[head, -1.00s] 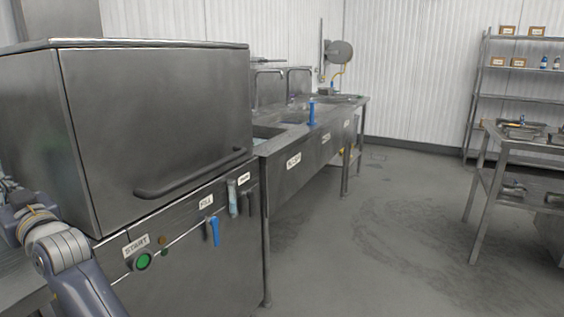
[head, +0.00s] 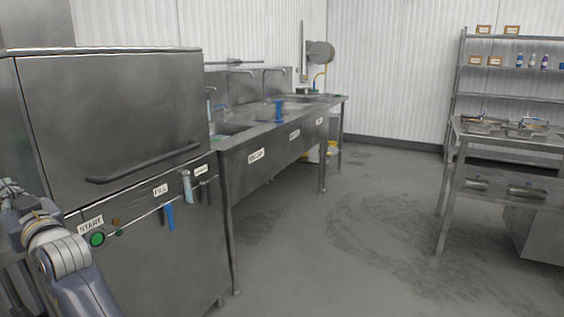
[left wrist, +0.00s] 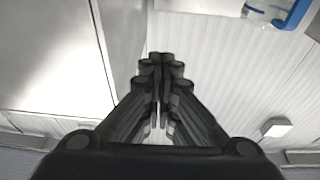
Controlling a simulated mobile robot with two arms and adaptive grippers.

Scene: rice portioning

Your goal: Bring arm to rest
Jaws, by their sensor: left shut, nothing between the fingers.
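My left arm (head: 68,262) comes in at the lower left of the head view, bent, beside the front of the dishwasher. Its gripper is not clearly seen there. In the left wrist view the left gripper (left wrist: 162,62) is shut, with its fingers together and nothing between them. Behind the fingers are white ribbed panels. My right arm and gripper are in neither view.
A steel dishwasher (head: 120,120) with a bar handle and a green start button (head: 97,239) stands close on the left. A long sink counter (head: 245,150) runs behind it. A steel table (head: 505,150) and a shelf rack (head: 500,98) stand right. The floor (head: 340,260) between is clear.

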